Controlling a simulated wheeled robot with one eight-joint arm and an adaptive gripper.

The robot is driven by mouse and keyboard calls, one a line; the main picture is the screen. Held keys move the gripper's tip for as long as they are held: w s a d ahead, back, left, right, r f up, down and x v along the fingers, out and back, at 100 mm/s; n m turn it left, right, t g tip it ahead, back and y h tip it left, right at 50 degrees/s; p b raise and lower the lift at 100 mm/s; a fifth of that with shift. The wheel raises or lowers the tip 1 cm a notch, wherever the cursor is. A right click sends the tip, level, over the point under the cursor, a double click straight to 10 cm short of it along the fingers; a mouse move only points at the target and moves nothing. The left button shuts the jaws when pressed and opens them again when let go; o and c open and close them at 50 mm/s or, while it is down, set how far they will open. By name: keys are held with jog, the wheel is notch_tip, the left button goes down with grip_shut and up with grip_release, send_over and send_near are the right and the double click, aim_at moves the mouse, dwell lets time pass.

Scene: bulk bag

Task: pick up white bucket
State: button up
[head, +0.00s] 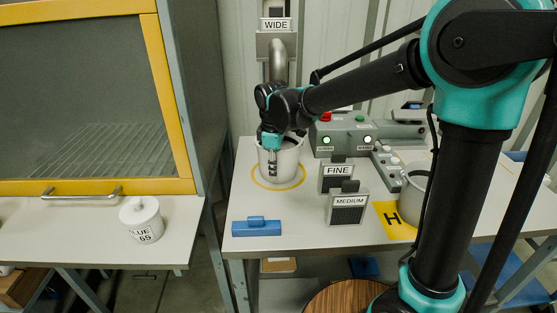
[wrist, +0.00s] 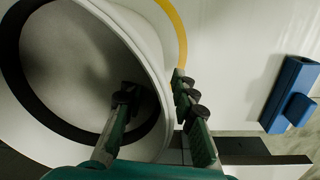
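The white bucket (head: 290,165) stands upright inside a yellow ring on the right-hand table, under the WIDE spout. My gripper (head: 272,148) is at its near-left rim, pointing down. In the wrist view the bucket (wrist: 142,38) fills the left side, with a dark ring inside its mouth. My gripper (wrist: 156,98) straddles the bucket wall there, one finger inside the mouth and the other outside. The fingers are apart, and a gap shows between the inner finger and the wall. The bucket rests on the table.
A blue block (head: 257,228) lies at the table's front left; it also shows in the wrist view (wrist: 290,95). FINE (head: 337,180) and MEDIUM (head: 347,208) screens and a control box (head: 345,128) stand right of the bucket. A lidded glue pot (head: 141,220) stands on the left bench.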

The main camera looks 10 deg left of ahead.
grip_shut()
jog(key=shift+r, duration=0.1)
dwell(0.4)
